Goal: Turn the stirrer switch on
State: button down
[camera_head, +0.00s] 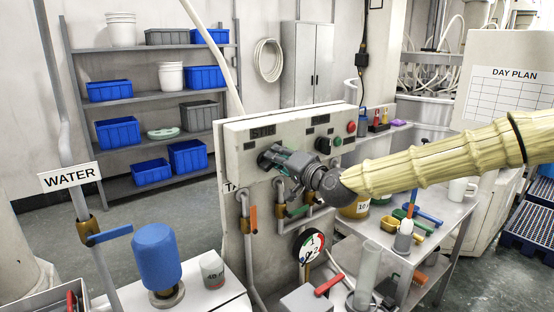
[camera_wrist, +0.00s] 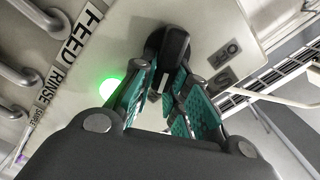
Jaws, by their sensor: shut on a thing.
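The stirrer switch is a black knob (camera_wrist: 171,50) on a pale panel. In the wrist view it stands between the fingers of my gripper (camera_wrist: 166,75), which are closed on it. An OFF label (camera_wrist: 224,54) is beside it, with a second, partly covered label below. A green light (camera_wrist: 110,88) glows close to the left finger. In the head view my gripper (camera_head: 270,157) is at the front of the control box (camera_head: 236,160), just below the label STIR (camera_head: 262,132). There the fingers hide the knob.
To the right on the box are a second dark knob (camera_head: 323,145), a green button (camera_head: 338,141) and a red button (camera_head: 351,127). Pipes with valve handles and a gauge (camera_head: 309,246) lie below. A blue cylinder (camera_head: 156,257) stands on the left bench.

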jog(key=c, duration=1.4)
grip_release()
jog(key=shift+d, duration=0.1)
jog(key=v, duration=1.2)
jog(key=shift+f, duration=0.15)
